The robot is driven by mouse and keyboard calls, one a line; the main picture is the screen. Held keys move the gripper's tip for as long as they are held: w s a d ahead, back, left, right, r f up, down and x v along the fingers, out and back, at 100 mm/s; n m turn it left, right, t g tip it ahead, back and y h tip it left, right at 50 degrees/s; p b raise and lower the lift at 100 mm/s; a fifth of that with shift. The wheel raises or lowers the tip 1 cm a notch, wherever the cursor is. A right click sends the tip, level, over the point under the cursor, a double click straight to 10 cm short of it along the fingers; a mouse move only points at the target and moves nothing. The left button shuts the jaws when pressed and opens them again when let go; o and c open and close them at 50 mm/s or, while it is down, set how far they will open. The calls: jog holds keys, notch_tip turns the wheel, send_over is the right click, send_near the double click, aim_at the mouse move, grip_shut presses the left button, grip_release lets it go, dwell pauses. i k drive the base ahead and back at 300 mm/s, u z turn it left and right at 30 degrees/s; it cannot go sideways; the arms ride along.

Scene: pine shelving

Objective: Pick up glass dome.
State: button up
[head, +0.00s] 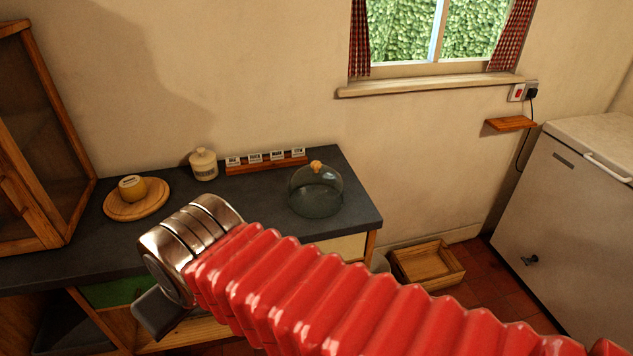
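The glass dome (315,194) is clear and rounded, with a wooden knob on top. It stands upright near the right end of the dark countertop (250,220). My red ribbed arm reaches in from the lower right and ends in a metal wrist, left of the dome and in front of the counter. A dark part of my gripper (160,313) shows below the wrist at the lower left. The fingertips cannot be made out clearly, so its opening is unclear. My gripper is well apart from the dome.
A lidded cream jar (203,165) and a wooden rack (265,163) with small labels stand behind. A wooden crate (427,265) is on the floor, beside a white chest (570,220) at right.

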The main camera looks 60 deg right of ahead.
aim_at(315, 189)
jog(key=z, duration=0.05)
jog(key=i, duration=0.95)
jog(key=u, duration=0.1)
